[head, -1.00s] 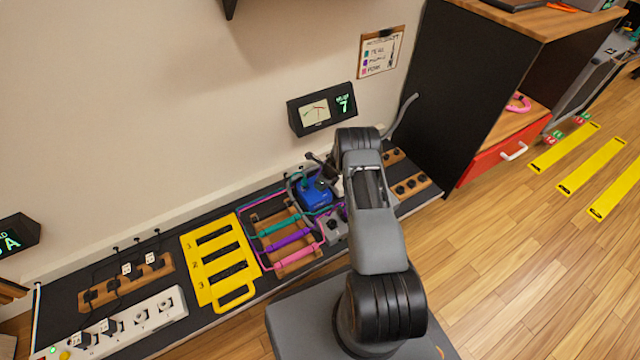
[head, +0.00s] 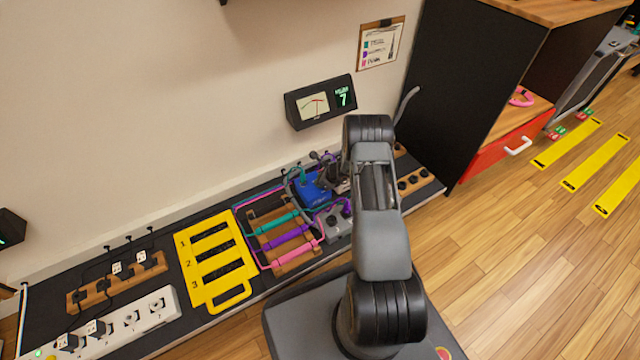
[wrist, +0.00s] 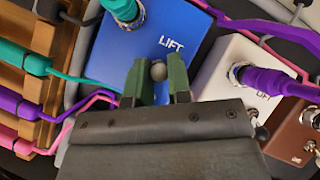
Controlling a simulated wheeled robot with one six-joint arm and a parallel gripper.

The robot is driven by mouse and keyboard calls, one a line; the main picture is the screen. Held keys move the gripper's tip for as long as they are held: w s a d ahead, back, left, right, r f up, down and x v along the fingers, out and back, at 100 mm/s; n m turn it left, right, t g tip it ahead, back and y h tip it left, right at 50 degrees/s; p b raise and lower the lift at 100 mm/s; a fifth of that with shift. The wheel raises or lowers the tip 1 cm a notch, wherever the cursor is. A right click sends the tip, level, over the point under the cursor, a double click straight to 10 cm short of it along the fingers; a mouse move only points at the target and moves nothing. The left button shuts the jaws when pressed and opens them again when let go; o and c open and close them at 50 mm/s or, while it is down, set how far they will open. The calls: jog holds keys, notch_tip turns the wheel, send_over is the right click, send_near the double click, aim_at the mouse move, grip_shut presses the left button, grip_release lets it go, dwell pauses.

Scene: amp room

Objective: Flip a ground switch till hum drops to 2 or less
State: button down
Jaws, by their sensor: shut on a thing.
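The hum meter (head: 321,102) on the wall reads 7. A blue box marked LIFT (wrist: 125,50) lies under my gripper in the wrist view; it also shows in the head view (head: 314,188). My gripper (wrist: 158,72) has its two green fingers shut on the small round-tipped switch (wrist: 158,70) of the blue box. A white box with a LIFT switch (wrist: 225,72) sits to the right, with a purple plug in it. A brown box (wrist: 300,128) is partly visible beyond. In the head view my arm hides part of the boxes.
Teal, purple and pink cables run over a wooden rack (head: 268,216) left of the blue box. A yellow slotted plate (head: 196,272) and a white power strip (head: 118,330) lie farther left. A wall card (head: 381,44) and a dark cabinet (head: 470,80) are to the right.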

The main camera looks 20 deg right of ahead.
jog(key=shift+s+a+t, duration=0.15)
jog(key=shift+s+t, duration=0.05)
jog(key=shift+t, duration=0.3)
jog(key=c, duration=1.3)
grip_release()
jog(key=shift+o, duration=1.2)
jog(key=p+v, duration=0.6)
jog(key=v, duration=0.8)
jog(key=shift+d, duration=0.25)
jog(key=shift+f, duration=0.15)
